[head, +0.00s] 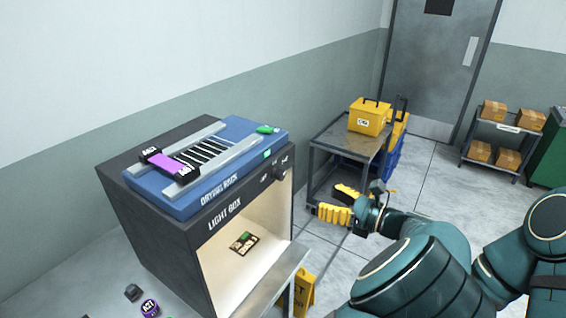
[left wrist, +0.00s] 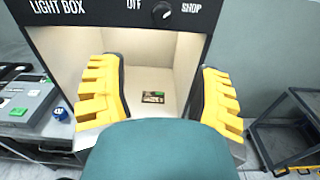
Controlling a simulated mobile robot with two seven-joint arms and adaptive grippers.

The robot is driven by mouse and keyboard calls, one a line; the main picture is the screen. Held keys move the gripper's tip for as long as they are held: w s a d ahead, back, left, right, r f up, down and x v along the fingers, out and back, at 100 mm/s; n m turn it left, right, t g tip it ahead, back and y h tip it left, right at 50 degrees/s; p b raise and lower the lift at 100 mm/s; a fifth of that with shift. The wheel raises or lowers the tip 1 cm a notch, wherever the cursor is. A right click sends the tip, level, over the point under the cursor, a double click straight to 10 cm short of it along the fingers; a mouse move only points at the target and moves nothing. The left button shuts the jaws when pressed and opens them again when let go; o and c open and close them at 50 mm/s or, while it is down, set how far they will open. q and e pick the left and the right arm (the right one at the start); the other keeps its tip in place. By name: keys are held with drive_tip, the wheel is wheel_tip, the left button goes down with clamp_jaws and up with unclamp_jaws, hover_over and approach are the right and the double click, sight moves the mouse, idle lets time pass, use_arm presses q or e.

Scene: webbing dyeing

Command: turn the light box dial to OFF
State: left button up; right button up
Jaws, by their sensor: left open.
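The light box (head: 185,245) is a dark cabinet with a lit, cream interior. Its dial (head: 282,171) is a dark round knob at the right end of the top front strip. In the left wrist view the dial (left wrist: 161,11) sits between the labels OFF, on its left, and SHOP, on its right. I cannot tell exactly where its pointer is set. My left gripper (head: 338,202), with yellow fingers, is open and empty, to the right of the light box and apart from the dial. In the left wrist view its fingers frame the lit opening below the dial. My right gripper is not in view.
A blue drying rack (head: 225,150) lies on top of the light box. A small card (head: 243,243) lies inside it. A grey cart (head: 345,143) with a yellow case (head: 369,116) stands behind my gripper. A yellow floor sign (head: 306,290) stands below. Open floor lies right of the cart.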

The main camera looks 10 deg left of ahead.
sight(283, 176)
use_arm(q)
drive_tip(key=x, duration=0.4)
drive_tip(key=r+x, duration=0.1)
drive_tip(key=x, duration=0.3)
drive_tip(key=p+x, duration=0.1)
drive_tip(key=x, duration=0.4)
drive_tip(key=shift+w+r, duration=0.1)
drive_tip(key=shift+r, duration=0.3)
clamp_jaws()
